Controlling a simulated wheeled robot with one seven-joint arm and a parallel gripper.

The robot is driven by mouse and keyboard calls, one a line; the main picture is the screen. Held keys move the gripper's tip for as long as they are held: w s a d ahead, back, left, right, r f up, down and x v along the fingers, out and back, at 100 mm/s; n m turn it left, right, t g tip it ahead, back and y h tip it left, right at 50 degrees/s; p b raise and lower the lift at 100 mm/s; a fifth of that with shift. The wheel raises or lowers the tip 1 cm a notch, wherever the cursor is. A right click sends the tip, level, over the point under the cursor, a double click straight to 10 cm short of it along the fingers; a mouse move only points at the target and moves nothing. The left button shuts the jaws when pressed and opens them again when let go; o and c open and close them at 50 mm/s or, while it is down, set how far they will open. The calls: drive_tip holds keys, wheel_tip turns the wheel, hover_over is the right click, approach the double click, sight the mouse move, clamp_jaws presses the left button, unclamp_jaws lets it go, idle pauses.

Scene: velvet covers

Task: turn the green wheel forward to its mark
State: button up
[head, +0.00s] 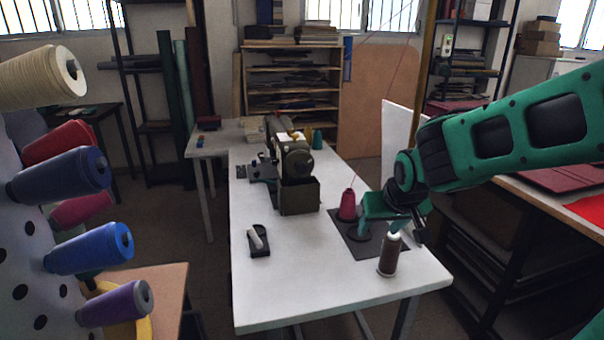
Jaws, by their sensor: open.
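The green wheel (298,163) is a dull olive disc on the near end of the sewing machine (284,140), facing me. Its mark is too small to make out. My gripper (379,229) is open and empty, low over the dark mat at the table's right side. It is to the right of the wheel and nearer to me, well apart from it. A brown thread cone (388,256) stands just in front of the gripper; whether they touch I cannot tell.
A dark open box (299,196) sits below the wheel. A red cone (347,205) stands on the dark mat (366,250), its thread running upward. A black-and-white tool (258,241) lies left on the white table (310,285). The table's near middle is clear. Thread spools (88,248) project at left.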

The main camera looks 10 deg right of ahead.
drive_tip(key=w+m+t+h, duration=0.15)
drive_tip(key=w+t, duration=0.45)
drive_tip(key=w, duration=1.3)
drive_tip(key=n+t+y, duration=0.3)
drive_tip(key=n+t, duration=0.1)
drive_tip(key=t, duration=0.2)
approach(302, 170)
drive_tip(key=w, duration=1)
drive_tip(key=shift+r, duration=0.1)
drive_tip(key=c, duration=1)
